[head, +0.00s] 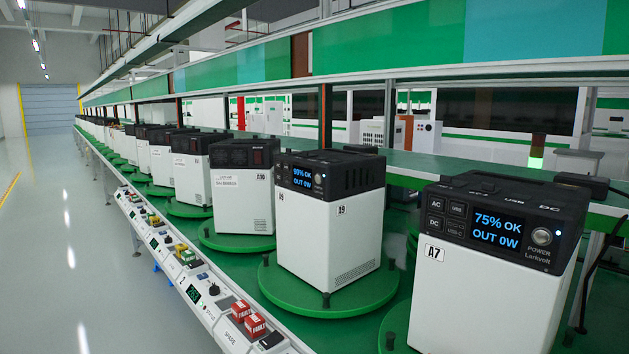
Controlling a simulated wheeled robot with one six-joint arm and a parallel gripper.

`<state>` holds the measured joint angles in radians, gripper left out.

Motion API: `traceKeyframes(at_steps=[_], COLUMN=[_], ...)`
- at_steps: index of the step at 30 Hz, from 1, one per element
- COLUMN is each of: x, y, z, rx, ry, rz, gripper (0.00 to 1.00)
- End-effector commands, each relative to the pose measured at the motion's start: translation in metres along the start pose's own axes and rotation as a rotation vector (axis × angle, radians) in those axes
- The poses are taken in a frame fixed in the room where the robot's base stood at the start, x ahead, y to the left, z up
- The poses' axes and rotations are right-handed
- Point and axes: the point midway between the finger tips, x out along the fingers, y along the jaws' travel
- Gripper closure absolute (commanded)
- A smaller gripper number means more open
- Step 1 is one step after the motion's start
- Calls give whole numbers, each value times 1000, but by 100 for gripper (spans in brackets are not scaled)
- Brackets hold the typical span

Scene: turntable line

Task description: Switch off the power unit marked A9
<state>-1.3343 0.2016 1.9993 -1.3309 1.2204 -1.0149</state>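The power unit marked A9 (315,240) stands upright in the middle of the head view, a white box with a black top section. Its A9 label (341,210) is on the side face near the corner. Its lit screen (301,179) faces left and reads about 50% OK, OUT 0W. A small round silver button (319,179) sits right of the screen. The unit stands on a round green turntable (330,301). My gripper is not in view.
Unit A7 (480,300), its screen lit at 75% OK, stands close at the right. Unit A10 (240,200) and several others line up to the left. A control rail (210,300) with red blocks (255,326) runs along the front. The aisle floor (60,270) at left is clear.

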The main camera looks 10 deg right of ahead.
Motion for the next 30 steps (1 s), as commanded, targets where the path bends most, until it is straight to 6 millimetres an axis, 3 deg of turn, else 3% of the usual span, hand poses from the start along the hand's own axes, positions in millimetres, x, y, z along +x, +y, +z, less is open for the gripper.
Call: traceKeyframes(at_steps=[5,30], x=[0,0], y=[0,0], z=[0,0], rx=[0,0], ry=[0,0], rz=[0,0], gripper=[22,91])
